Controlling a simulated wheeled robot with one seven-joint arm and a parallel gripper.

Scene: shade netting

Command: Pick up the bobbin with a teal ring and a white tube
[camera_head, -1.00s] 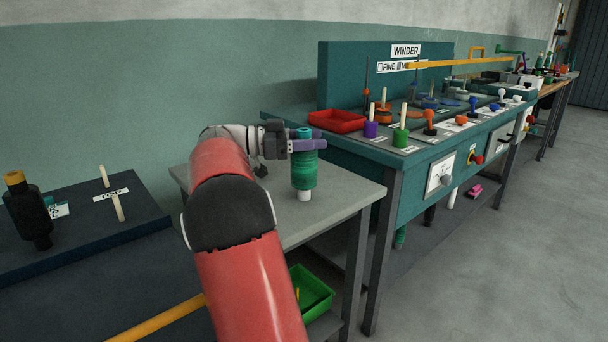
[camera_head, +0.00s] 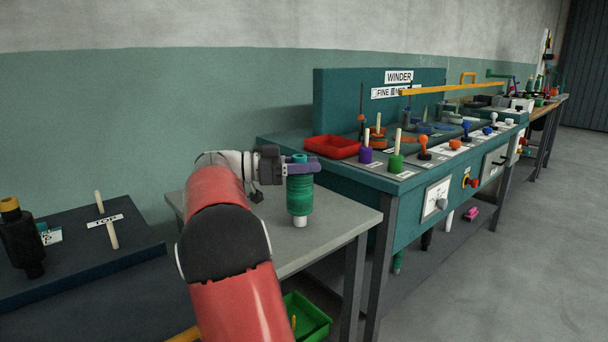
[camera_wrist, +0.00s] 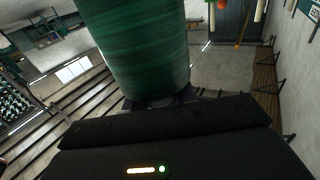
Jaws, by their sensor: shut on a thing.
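The bobbin (camera_head: 300,195) is wound with dark green thread, with a teal top end and a white tube end showing below. It stands upright in the head view, over the grey table's right part; I cannot tell whether its foot touches the top. My gripper (camera_head: 301,167) reaches it from the left and is shut on it near its upper end, its purplish fingers across the bobbin. In the wrist view the green winding (camera_wrist: 140,50) fills the upper middle, and the fingertips are mostly hidden.
The grey table (camera_head: 345,220) has free room around the bobbin. The teal winder bench (camera_head: 400,190) stands close on the right, with a red tray (camera_head: 332,147) and several pegs. A dark board (camera_head: 70,250) with a black bobbin (camera_head: 20,240) lies left. A green bin (camera_head: 308,318) is below.

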